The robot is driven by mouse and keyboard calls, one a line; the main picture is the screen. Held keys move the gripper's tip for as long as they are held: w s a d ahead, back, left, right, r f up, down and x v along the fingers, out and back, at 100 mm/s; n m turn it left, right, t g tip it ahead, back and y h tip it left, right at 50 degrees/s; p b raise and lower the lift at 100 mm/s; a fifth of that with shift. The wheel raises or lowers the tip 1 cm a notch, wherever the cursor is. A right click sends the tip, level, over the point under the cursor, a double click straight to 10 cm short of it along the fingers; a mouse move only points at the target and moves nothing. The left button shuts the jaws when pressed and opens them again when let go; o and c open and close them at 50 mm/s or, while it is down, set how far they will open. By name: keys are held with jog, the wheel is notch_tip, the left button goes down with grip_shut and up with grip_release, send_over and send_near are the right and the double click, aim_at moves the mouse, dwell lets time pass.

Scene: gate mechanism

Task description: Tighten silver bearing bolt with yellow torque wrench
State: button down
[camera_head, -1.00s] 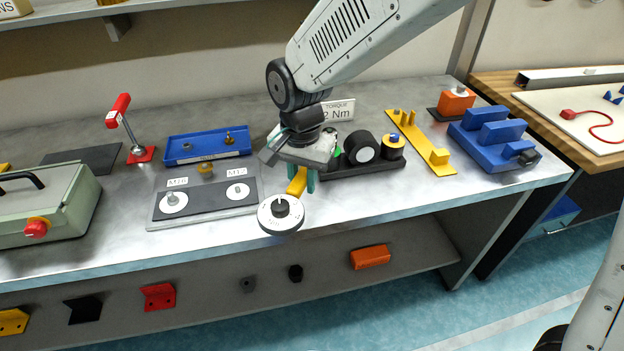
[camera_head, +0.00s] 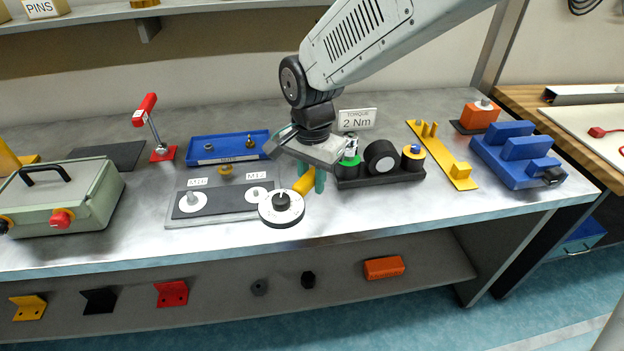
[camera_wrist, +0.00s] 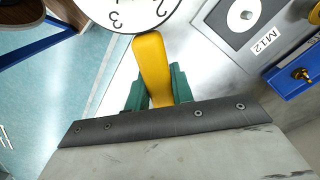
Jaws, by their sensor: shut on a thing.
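My gripper (camera_head: 309,180) is shut on the yellow handle of the torque wrench (camera_head: 302,184), above the front of the bench. In the wrist view its green fingers (camera_wrist: 158,88) flank the yellow handle (camera_wrist: 152,62). The wrench's round white dial (camera_head: 281,210) hangs near the bench's front edge, overlapping the right front corner of the bolt plate (camera_head: 222,215) in the picture. I cannot tell which is the bearing bolt. The wrench's underside is hidden.
A blue tray (camera_head: 200,158) with small parts lies behind the plate. A dark stand (camera_head: 377,178) with round pieces and a "2 Nm" torque sign (camera_head: 357,119) are right and behind. A green case (camera_head: 75,205) stands left. Open bench lies right of the wrench.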

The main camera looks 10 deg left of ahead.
jog(key=shift+r, duration=2.55)
